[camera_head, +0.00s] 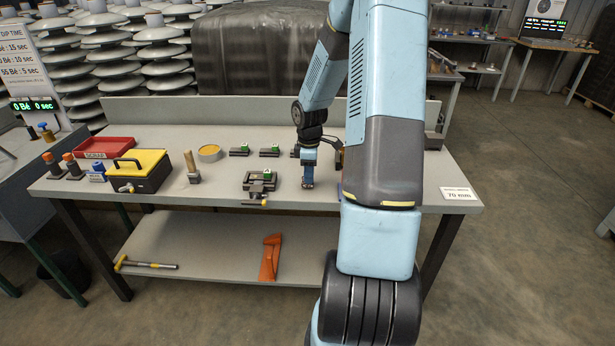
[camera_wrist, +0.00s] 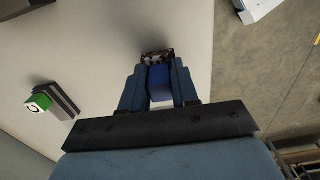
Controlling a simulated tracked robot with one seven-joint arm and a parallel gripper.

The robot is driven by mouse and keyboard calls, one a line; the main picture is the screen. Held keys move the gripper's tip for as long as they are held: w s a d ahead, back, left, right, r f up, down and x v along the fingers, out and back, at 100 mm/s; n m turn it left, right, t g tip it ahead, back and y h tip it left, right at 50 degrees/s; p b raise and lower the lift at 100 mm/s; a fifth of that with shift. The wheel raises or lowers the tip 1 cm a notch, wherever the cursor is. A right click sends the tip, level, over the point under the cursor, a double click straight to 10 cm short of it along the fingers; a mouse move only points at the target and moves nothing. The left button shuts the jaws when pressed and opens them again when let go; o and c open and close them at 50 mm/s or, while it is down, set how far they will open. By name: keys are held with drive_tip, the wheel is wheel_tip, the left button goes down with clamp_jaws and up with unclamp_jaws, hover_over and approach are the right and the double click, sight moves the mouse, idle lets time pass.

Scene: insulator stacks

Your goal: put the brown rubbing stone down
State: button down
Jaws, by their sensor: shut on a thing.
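My gripper (camera_head: 307,174) points down over the right-middle part of the grey workbench (camera_head: 225,194). In the wrist view its blue fingers (camera_wrist: 157,75) are shut on a small brown, speckled piece, the rubbing stone (camera_wrist: 156,56). The stone sits at the fingertips, and the fingers hide part of it. In the head view a small brownish bit of the stone (camera_head: 307,185) shows under the fingers, low over the bench top. I cannot tell whether it touches the surface.
A dark fixture (camera_head: 259,184) stands left of my gripper. Dark blocks with green tops (camera_head: 239,151) lie behind it. A white card (camera_head: 459,193) is at the right edge.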

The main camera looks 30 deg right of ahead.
drive_tip(key=shift+f, duration=0.5)
drive_tip(key=shift+f, duration=0.1)
drive_tip(key=c, duration=0.8)
unclamp_jaws()
drive_tip(key=shift+c, duration=0.2)
wheel_tip(320, 180, up, 12)
drive_tip(key=shift+f, duration=0.2)
drive_tip(key=s+a+r+m+t+h, duration=0.1)
drive_tip(key=s+a+r+m, duration=0.2)
drive_tip(key=s+a+r, duration=0.4)
drive_tip(key=s+a+r+m+t+h, duration=0.1)
drive_tip(key=s+a+r+m, duration=0.3)
drive_tip(key=r, duration=0.5)
drive_tip(key=s+a+r+m+t+y, duration=0.1)
drive_tip(key=s+a+r+m, duration=0.1)
drive_tip(key=s+a, duration=0.2)
drive_tip(key=s+a+r+m+t+y, duration=0.1)
drive_tip(key=s+a+r+m+t, duration=0.1)
drive_tip(key=s, duration=0.8)
drive_tip(key=a+r, duration=0.1)
drive_tip(key=a, duration=0.1)
drive_tip(key=shift+s+a+t, duration=0.2)
drive_tip(key=shift+a+t, duration=0.1)
drive_tip(key=shift+a, duration=0.1)
